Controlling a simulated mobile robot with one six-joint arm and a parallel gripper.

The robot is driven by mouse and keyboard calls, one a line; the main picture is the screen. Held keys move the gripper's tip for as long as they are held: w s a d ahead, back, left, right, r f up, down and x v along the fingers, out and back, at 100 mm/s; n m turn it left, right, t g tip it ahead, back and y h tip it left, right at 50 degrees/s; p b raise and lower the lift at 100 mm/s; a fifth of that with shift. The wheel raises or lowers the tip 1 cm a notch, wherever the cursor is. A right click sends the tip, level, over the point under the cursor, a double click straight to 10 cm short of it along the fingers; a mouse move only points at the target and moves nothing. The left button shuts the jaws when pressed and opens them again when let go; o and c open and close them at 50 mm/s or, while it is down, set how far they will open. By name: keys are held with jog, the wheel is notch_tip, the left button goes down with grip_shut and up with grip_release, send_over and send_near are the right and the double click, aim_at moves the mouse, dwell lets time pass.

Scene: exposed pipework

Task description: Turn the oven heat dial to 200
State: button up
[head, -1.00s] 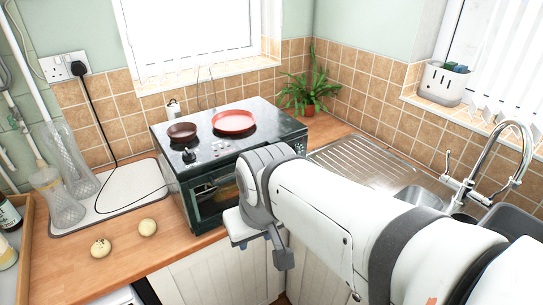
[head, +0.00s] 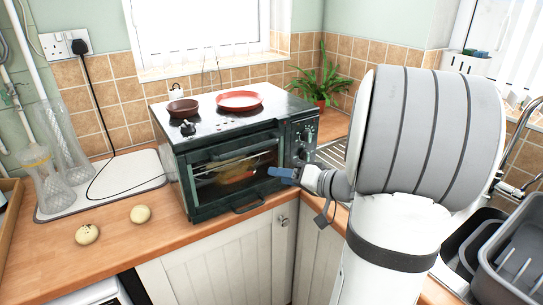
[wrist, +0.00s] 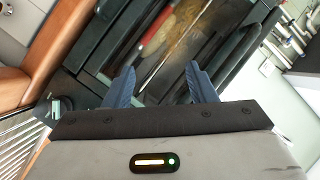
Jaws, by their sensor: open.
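The oven (head: 230,200) is a dark green countertop unit with a glass door, which is closed. Its control panel (head: 301,140) is a narrow strip right of the door with several small dials one above another; their markings are too small to read. My gripper (head: 283,174) is in front of the oven near the lower right of the door, beside the panel's lower part. In the wrist view my gripper (wrist: 163,84) has its two blue fingers apart with nothing between them. The oven door (wrist: 170,40) lies beyond the fingers, and a red item shows behind its glass.
A brown bowl (head: 183,108), a red plate (head: 239,101) and a small dark item sit on the oven top. Two round buns (head: 88,234) lie on the wooden counter at left. A grey dish rack (head: 510,260) is at right.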

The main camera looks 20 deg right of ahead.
aim_at(309, 158)
jog(key=d+f+m+t+h+b, duration=0.25)
jog(key=d+t+h, duration=0.25)
jog(key=d, duration=0.9)
jog(key=w, duration=0.2)
jog(key=w+a+p, duration=0.1)
jog(key=w, duration=0.2)
jog(key=w+p, duration=0.1)
jog(key=w, duration=0.1)
jog(key=shift+w+a+f, duration=0.15)
jog(key=shift+w, duration=0.15)
jog(key=shift+c, duration=0.2)
jog(key=c, duration=0.9)
jog(key=shift+c, duration=0.2)
jog(key=shift+f+m, duration=0.1)
jog(key=shift+m, duration=0.15)
